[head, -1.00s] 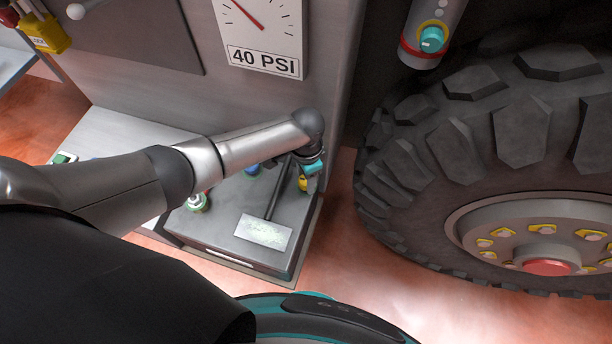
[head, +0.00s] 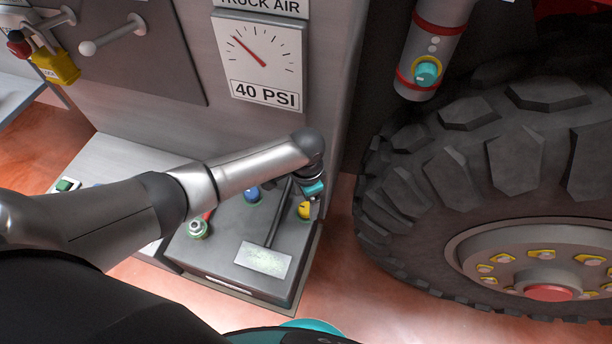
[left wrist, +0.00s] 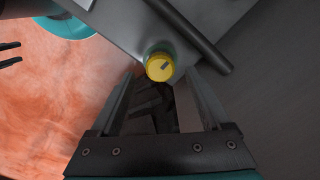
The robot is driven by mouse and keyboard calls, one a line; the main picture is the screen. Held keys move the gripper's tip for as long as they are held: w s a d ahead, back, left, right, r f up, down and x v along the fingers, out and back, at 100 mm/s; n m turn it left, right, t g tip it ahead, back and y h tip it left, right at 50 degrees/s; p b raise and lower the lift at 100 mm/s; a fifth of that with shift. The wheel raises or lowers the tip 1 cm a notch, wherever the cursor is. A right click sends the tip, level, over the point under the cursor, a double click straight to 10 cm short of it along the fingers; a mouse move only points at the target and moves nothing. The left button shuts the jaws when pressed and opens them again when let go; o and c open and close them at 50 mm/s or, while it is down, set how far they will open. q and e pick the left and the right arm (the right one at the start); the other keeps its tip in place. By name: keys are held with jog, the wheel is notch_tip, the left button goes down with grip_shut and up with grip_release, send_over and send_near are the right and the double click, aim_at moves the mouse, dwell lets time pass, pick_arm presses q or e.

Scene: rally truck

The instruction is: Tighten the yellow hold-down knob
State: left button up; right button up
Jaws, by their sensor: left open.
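The yellow hold-down knob (head: 304,210) sits on the right side of the dark grey box (head: 215,262). In the head view it is partly covered by my left gripper (head: 313,206), which points down at it. In the left wrist view the round yellow knob (left wrist: 160,67) has a small dark mark on its face. It appears between and just beyond the fingertips of my open left gripper (left wrist: 162,76). The fingers stand apart, and I see no clear contact with the knob.
A dark bar (head: 279,212) crosses the box near the knob; it also shows in the left wrist view (left wrist: 190,35). A large tyre (head: 425,195) stands close right. A gauge panel (head: 262,62) rises behind.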

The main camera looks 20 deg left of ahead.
aim_at(306, 208)
pick_arm(q)
notch_tip(306, 208, up, 12)
jog(key=p, duration=0.3)
dwell(0.5)
